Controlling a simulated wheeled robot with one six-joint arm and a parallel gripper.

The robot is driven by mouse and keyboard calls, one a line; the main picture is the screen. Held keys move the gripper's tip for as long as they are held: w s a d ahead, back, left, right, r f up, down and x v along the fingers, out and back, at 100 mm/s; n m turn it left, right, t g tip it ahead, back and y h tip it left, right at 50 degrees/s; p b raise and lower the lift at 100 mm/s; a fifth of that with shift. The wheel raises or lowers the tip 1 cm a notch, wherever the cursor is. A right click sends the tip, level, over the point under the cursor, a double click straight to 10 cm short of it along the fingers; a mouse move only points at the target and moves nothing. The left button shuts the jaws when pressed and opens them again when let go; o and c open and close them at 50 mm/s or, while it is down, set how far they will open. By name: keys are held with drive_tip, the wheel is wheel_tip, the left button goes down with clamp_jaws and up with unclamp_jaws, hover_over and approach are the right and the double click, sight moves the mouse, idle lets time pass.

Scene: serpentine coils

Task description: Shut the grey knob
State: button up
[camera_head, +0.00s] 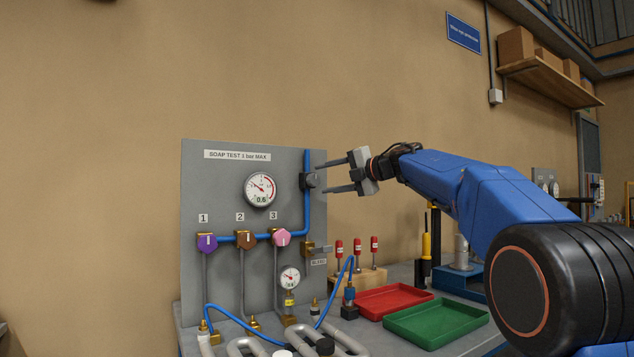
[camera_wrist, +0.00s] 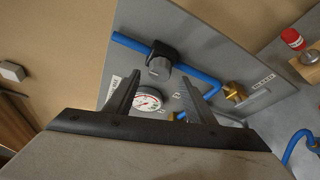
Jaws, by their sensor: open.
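The grey knob (camera_head: 310,180) sits on the vertical blue pipe near the right edge of the upright grey panel (camera_head: 220,180). In the wrist view the grey knob (camera_wrist: 160,66) has a dark body behind it on the blue pipe. My gripper (camera_head: 325,177) points left at the knob, its two fingers open and empty. In the head view the fingertips lie close to the knob, one above and one below its height. In the wrist view the knob shows just beyond and between the fingertips (camera_wrist: 160,78). I cannot tell whether they touch it.
Purple (camera_head: 207,243), brown (camera_head: 246,240) and pink (camera_head: 281,237) knobs sit lower left on the panel. A large gauge (camera_head: 260,190) is left of the grey knob. Red (camera_head: 393,301) and green (camera_head: 436,323) trays and red-capped tools (camera_head: 357,247) stand below my arm.

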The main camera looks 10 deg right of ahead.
drive_tip(key=v, duration=1.1)
drive_tip(key=shift+s+d, duration=0.2)
drive_tip(key=shift+d, duration=0.05)
